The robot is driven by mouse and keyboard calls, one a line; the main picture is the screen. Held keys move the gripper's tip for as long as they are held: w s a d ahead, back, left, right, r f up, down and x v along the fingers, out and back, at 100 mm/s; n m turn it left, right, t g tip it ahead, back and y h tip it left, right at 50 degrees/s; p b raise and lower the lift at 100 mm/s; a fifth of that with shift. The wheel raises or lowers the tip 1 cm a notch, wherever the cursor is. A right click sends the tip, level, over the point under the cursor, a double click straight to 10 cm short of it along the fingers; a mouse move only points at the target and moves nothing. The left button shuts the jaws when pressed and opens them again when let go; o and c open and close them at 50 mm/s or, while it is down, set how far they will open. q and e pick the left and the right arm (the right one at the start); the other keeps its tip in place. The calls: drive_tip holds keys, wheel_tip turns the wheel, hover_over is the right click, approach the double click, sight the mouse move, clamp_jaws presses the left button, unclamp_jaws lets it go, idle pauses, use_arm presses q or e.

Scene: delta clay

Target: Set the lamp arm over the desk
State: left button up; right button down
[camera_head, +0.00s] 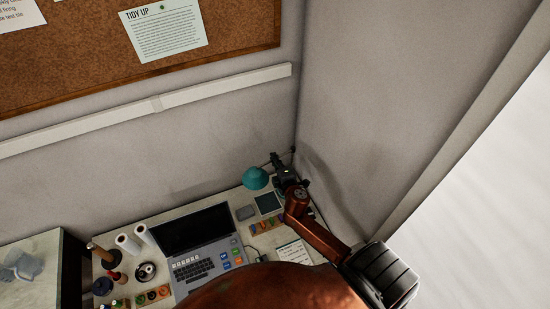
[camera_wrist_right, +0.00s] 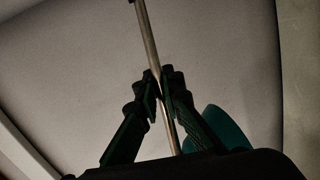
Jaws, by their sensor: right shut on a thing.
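The desk lamp has a teal shade (camera_head: 256,178) at the back right of the desk (camera_head: 150,216), near the wall corner. A thin metal lamp arm (camera_wrist_right: 149,45) runs up through the right wrist view, and the teal shade (camera_wrist_right: 222,126) shows behind the right finger. My right gripper (camera_wrist_right: 159,84) is shut on the lamp arm, with a finger on each side of the rod. In the head view my right gripper (camera_head: 279,166) is small and dark, just right of the shade. My left gripper is not in view.
An open laptop (camera_head: 195,240) stands mid-desk. White rolls (camera_head: 128,244), a tape roll (camera_head: 146,271) and small jars crowd the left side. A dark pad (camera_head: 267,203) and a paper sheet (camera_head: 294,252) lie near my right arm. Walls close in behind and right.

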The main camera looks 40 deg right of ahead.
drive_tip(key=c, duration=2)
unclamp_jaws()
drive_tip(key=shift+c, duration=0.2)
drive_tip(key=v, duration=1.2)
drive_tip(key=shift+f, duration=0.1)
drive_tip(key=shift+c, duration=0.6)
